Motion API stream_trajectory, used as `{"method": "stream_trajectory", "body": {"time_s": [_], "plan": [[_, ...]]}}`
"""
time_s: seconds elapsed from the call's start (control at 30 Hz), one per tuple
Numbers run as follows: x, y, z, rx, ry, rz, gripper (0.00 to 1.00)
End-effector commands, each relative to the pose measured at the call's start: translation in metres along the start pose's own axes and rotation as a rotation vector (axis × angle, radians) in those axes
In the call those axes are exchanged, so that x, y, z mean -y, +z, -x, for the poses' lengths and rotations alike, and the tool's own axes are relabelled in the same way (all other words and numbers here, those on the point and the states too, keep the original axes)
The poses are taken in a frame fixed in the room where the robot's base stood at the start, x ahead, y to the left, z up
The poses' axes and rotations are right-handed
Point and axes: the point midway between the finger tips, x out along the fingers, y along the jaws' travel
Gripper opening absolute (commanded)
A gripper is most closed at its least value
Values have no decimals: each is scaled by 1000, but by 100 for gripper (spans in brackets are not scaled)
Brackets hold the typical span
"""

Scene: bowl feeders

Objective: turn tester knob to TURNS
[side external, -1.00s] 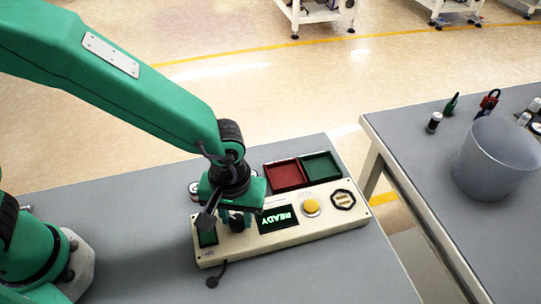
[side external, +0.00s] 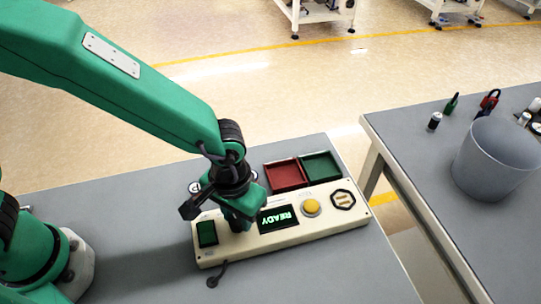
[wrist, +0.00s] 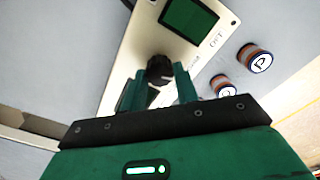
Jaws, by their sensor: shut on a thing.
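The cream tester box (side external: 300,238) lies on the grey bench. Its display (side external: 278,218) reads READY. My gripper (side external: 239,224) is down over the box between the green panel and the display. In the wrist view the black knob (wrist: 159,68) sits between the two green fingers of my gripper, which is shut on it. The knob is mostly hidden by my gripper in the side view, and its setting cannot be read.
A red tray (side external: 286,174) and a green tray (side external: 322,167) stand behind the tester. Two lettered cylinders (wrist: 255,57) (wrist: 222,86) stand close by. A second table on the right holds a grey bin (side external: 495,160) and small items.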

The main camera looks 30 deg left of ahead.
Motion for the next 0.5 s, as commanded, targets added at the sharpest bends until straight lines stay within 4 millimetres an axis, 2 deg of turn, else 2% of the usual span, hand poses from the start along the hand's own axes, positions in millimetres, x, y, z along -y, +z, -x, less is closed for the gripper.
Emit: {"method": "stream_trajectory", "body": {"time_s": [0.5], "plan": [[-1, 1, 1, 2, -1, -492, 7]]}}
